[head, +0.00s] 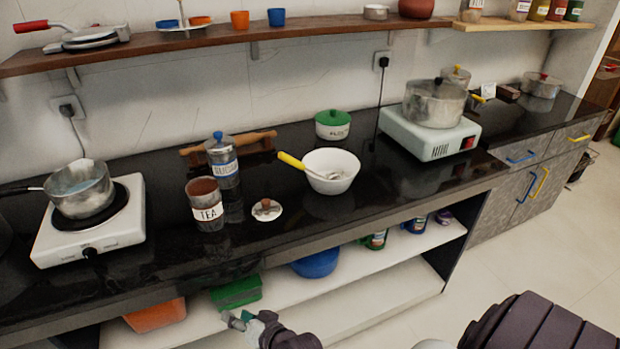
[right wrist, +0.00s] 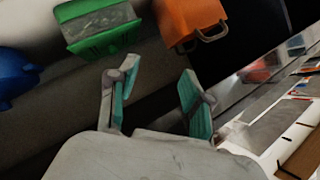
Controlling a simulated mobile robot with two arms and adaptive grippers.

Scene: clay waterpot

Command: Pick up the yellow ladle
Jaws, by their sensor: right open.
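The yellow ladle (head: 291,161) rests in a white bowl (head: 331,184) on the black counter. Its yellow handle leans over the left rim, and its grey end lies inside the bowl. My right gripper (head: 240,320) is low in front of the counter, well below and to the left of the bowl, and near the shelf under the counter. In the right wrist view my right gripper (right wrist: 155,100) is open, with nothing between its fingers. The ladle does not show in that view. My left gripper is not in view.
A lidded green pot (head: 333,125) stands behind the bowl, with a TEA jar (head: 206,212) and a loose lid (head: 266,209) to its left. Below the counter are a green container (head: 237,292), a blue bowl (head: 316,262) and an orange container (head: 155,315).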

